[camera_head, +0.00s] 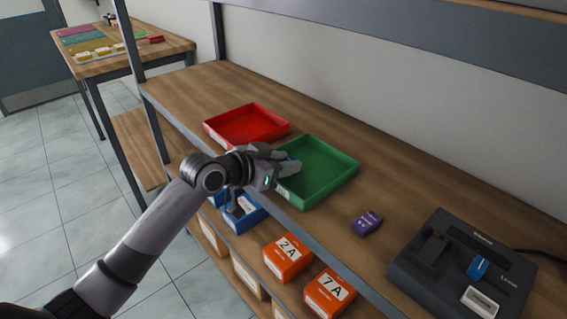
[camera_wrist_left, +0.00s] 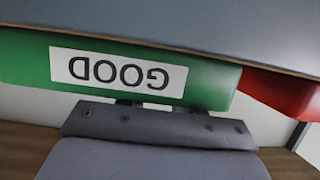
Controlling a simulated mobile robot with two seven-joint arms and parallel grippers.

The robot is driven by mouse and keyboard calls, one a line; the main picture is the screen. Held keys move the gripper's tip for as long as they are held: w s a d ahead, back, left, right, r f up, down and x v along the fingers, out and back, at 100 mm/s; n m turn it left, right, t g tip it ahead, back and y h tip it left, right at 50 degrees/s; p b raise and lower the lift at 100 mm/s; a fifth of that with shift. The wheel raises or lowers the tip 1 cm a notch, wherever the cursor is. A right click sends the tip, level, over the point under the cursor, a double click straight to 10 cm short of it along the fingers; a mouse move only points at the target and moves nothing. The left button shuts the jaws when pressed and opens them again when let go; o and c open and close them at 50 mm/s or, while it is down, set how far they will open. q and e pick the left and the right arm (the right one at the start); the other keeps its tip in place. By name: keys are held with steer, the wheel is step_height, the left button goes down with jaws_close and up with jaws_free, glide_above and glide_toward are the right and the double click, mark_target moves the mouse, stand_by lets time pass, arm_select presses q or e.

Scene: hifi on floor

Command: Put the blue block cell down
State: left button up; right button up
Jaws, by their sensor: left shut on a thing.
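My left gripper (camera_head: 284,164) reaches over the near left edge of the green tray (camera_head: 327,192). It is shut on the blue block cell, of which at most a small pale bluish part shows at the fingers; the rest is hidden. I cannot tell whether the cell touches the tray floor. In the left wrist view, the tray's green wall (camera_wrist_left: 215,84) with an upside-down GOOD label lies just beyond the grey gripper body. My right gripper is not in view.
A red tray (camera_head: 247,126) stands beside the green one. A purple block (camera_head: 366,223) lies to the right, before a dark charger (camera_head: 420,265) holding a blue block (camera_head: 478,267). Orange boxes (camera_head: 287,259) and a blue bin (camera_head: 243,214) sit lower down.

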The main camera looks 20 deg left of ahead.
arm_select(q)
steer(key=shift+s+f, duration=0.25)
steer(key=shift+f, duration=0.85)
steer(key=o, duration=1)
steer(key=shift+w+r, duration=0.1)
steer(key=shift+r, duration=0.3)
steer(key=shift+s+a+r, duration=0.2)
steer(key=r+v, duration=0.1)
steer(key=v, duration=1)
steer(key=s+f+n+y, duration=0.1)
steer(key=s+f+n, duration=0.1)
steer(key=f, duration=0.6)
steer(key=s+f+n+y, duration=0.1)
steer(key=s+f, duration=0.2)
steer(key=f, duration=0.5)
steer(key=s+f+y, duration=0.1)
steer(key=s+f, duration=0.3)
steer(key=s+f+n+y, duration=0.1)
steer(key=s+f, duration=0.3)
steer(key=s, duration=0.1)
steer(key=s+f+g+y, duration=0.1)
steer(key=s+f, duration=0.4)
steer(key=shift+a, duration=0.15)
